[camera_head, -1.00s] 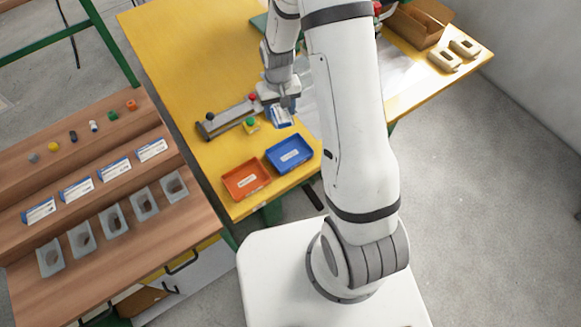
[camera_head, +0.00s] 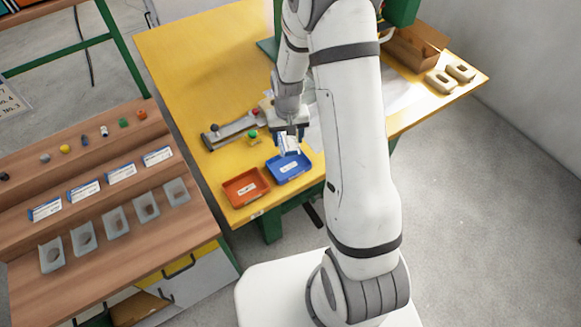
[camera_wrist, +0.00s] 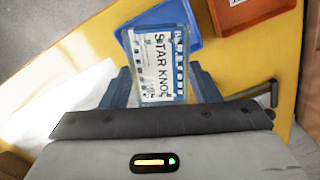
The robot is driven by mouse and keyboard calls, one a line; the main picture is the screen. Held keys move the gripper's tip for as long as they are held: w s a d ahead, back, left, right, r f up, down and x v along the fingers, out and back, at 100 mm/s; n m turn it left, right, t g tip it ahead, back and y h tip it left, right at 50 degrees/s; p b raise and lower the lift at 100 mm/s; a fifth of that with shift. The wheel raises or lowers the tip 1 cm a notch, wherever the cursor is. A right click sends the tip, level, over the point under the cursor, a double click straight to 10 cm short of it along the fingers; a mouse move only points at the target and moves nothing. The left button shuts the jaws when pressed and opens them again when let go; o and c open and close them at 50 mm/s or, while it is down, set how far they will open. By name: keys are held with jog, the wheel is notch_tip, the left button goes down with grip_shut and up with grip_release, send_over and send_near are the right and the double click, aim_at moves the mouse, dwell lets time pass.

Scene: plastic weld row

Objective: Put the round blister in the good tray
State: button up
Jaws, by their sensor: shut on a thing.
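My gripper (camera_head: 290,132) is shut on a blister pack (camera_head: 288,146). In the wrist view the blister (camera_wrist: 160,62) is a clear pack with a white and blue card reading "STAR KNOB", held between both fingers; its round form is not clear. It hangs over the back part of the blue tray (camera_head: 274,177), and I cannot tell whether it touches the tray. The blue tray (camera_wrist: 207,22) also shows beyond the pack in the wrist view. An orange tray (camera_head: 236,200) stands left of the blue one. Both tray labels are too small to read.
A brown wooden rack (camera_head: 110,235) at left holds several blue-white cards, clear blister shells and small parts. A cardboard box (camera_head: 415,45) stands at the back right of the yellow table (camera_head: 190,60).

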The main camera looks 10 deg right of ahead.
jog(key=m+b, duration=0.3)
jog(key=shift+w+f, duration=0.15)
jog(key=shift+f, duration=0.2)
jog(key=m+b, duration=0.3)
jog(key=shift+r+m, duration=0.1)
jog(key=shift+m, duration=0.2)
jog(key=m+b, duration=0.3)
jog(key=shift+r+m, duration=0.25)
jog(key=shift+m, duration=0.05)
jog(key=m, duration=0.1)
jog(key=m+b, duration=0.2)
jog(key=shift+s+r, duration=0.35)
send_over(288, 167)
jog(key=shift+m, duration=0.3)
notch_tip(288, 167, down, 10)
jog(key=shift+d+r, duration=0.1)
jog(key=shift+r, duration=0.1)
jog(key=shift+f, duration=0.2)
jog(key=o, duration=0.8)
